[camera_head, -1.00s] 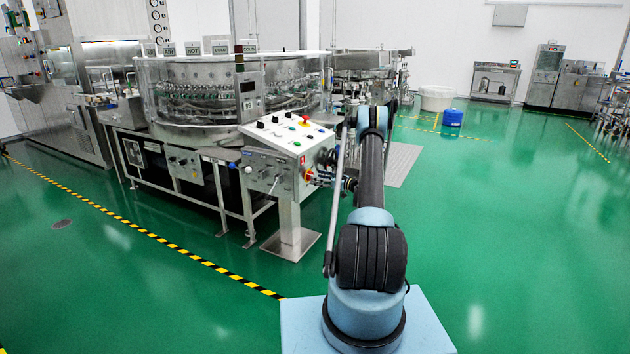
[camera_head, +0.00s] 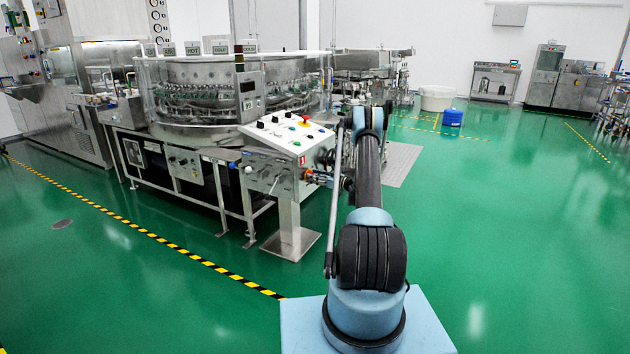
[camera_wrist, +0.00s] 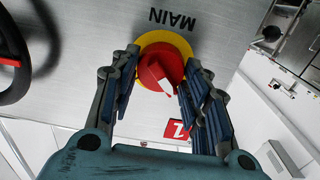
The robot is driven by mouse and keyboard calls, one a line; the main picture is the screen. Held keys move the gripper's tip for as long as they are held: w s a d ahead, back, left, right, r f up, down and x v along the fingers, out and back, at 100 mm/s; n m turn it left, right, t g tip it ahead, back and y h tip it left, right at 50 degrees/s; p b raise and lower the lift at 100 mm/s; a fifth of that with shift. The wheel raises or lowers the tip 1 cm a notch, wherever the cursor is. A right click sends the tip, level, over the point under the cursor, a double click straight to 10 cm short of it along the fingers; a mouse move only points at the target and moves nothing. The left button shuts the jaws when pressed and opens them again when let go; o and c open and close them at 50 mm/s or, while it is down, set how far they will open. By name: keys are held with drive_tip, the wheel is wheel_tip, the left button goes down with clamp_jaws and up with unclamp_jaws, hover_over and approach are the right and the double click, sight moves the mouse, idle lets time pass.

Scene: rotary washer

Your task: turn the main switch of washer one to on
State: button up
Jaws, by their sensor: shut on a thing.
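The main switch (camera_wrist: 160,66) is a red rotary knob on a yellow ring, with the upside-down word MAIN beside it in the wrist view. A white mark on the knob points toward lower right in that view. My gripper (camera_wrist: 163,74) has its blue-grey fingers on both sides of the knob and is shut on it. In the head view, my gripper (camera_head: 321,178) is at the side of the control box (camera_head: 271,176) of washer one. It largely covers the switch there.
A red label with a white 1 (camera_wrist: 177,130) is beside the switch. A black ring-shaped part (camera_wrist: 14,62) is at the wrist view's left edge. The sloped button panel (camera_head: 290,133) is above the gripper. The green floor to the right is open.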

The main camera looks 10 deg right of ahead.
drive_tip(key=shift+w+d+f+m, duration=0.1)
drive_tip(key=shift+w+f+m, duration=0.05)
drive_tip(key=shift+m, duration=4.35)
drive_tip(key=shift+w+f+m, duration=0.1)
drive_tip(key=shift+m, duration=4.4)
drive_tip(key=o, duration=1)
drive_tip(key=shift+f, duration=0.1)
